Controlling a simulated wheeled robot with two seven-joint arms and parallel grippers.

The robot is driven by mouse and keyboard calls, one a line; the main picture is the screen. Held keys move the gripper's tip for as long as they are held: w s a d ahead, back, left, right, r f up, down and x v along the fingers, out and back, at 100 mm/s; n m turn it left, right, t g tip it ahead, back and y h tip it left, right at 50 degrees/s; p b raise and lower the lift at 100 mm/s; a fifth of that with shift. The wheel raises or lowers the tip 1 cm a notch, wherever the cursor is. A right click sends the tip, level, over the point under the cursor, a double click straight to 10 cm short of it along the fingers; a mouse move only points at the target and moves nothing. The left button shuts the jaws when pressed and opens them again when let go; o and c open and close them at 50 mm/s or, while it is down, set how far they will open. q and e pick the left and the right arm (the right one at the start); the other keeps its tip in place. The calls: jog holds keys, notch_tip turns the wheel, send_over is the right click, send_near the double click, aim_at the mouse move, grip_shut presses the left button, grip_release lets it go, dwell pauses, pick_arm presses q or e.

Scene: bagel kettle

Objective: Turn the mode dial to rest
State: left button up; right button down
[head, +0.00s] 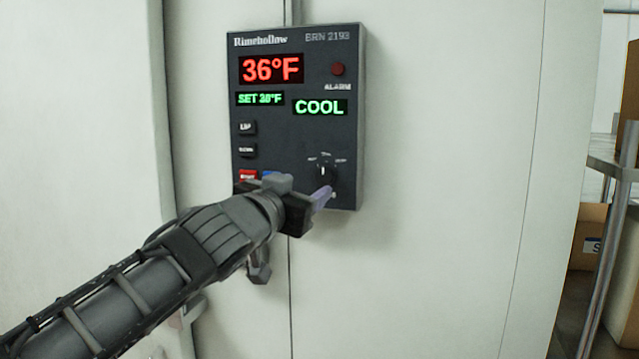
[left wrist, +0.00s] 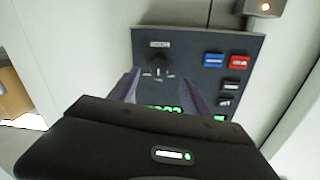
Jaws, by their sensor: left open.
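The mode dial (head: 324,171) is a small black knob low on the right of a dark control panel (head: 296,115). Its white mark points about straight up, to the middle of several labels too small to read. The mode display (head: 320,107) reads COOL in green. My left gripper (head: 318,196) is open just in front of the panel's lower edge, partly covering the area below the dial. In the left wrist view the panel is upside down, and the dial (left wrist: 158,66) shows between and beyond the two purple fingertips (left wrist: 159,76). Contact cannot be told. My right gripper is out of view.
The panel also has a red button (head: 248,174), a blue button partly hidden by my gripper, two black buttons (head: 247,138), a red alarm light (head: 338,69) and a 36°F display (head: 271,69). Pale walls surround it. A metal rack (head: 612,190) and boxes stand far right.

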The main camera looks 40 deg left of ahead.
aim_at(322, 178)
pick_arm(q)
jog(key=p+x, duration=0.1)
jog(key=x, duration=0.7)
jog(key=shift+c, duration=0.4)
grip_shut()
dwell(0.4)
